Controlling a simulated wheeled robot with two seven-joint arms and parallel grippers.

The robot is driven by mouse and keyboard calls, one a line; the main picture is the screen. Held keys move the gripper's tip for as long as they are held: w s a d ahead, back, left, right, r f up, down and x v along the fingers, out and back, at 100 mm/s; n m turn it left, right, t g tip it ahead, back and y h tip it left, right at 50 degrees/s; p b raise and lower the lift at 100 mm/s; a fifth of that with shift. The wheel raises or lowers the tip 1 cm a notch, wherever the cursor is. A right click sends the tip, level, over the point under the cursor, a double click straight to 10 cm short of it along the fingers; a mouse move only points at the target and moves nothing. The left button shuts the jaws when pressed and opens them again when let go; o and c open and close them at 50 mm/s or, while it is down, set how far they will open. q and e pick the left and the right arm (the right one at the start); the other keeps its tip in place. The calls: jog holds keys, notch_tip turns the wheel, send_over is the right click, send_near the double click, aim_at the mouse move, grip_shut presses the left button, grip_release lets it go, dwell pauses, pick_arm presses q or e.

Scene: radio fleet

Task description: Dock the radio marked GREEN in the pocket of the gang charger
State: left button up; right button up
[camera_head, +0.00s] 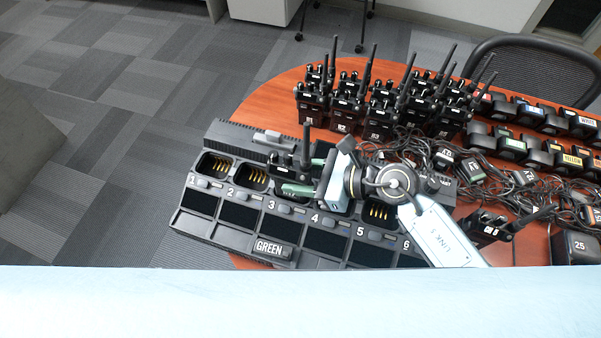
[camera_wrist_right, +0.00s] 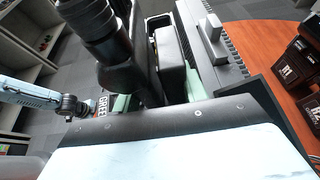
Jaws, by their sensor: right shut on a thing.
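The gang charger (camera_head: 192,222) lies at the near left of the round table, with numbered pockets. Pocket 1 (camera_head: 215,165), pocket 2 (camera_head: 250,177) and pocket 5 (camera_head: 378,212) show empty with gold contacts. A GREEN label (camera_head: 273,249) sits on its front below number 3. My right gripper (camera_head: 308,172) is shut on a black radio (camera_head: 287,165) with a raised antenna, over the pocket 3 area. The radio (camera_wrist_right: 125,72) and charger (camera_wrist_right: 212,70) show in the right wrist view. The radio's own marking and its depth in the pocket are hidden. My left gripper's fingers cannot be made out.
Several upright radios (camera_head: 345,110) stand behind the charger. Tangled cables (camera_head: 400,152) and several colour-labelled units (camera_head: 510,145) fill the table's right side. Another radio (camera_head: 483,232) lies right of my right arm. A chair (camera_head: 540,72) stands behind.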

jog(key=shift+f+b, duration=1.25)
jog(key=shift+f, duration=0.25)
jog(key=o, duration=1.2)
jog(key=shift+o, duration=0.7)
jog(key=shift+d, duration=0.1)
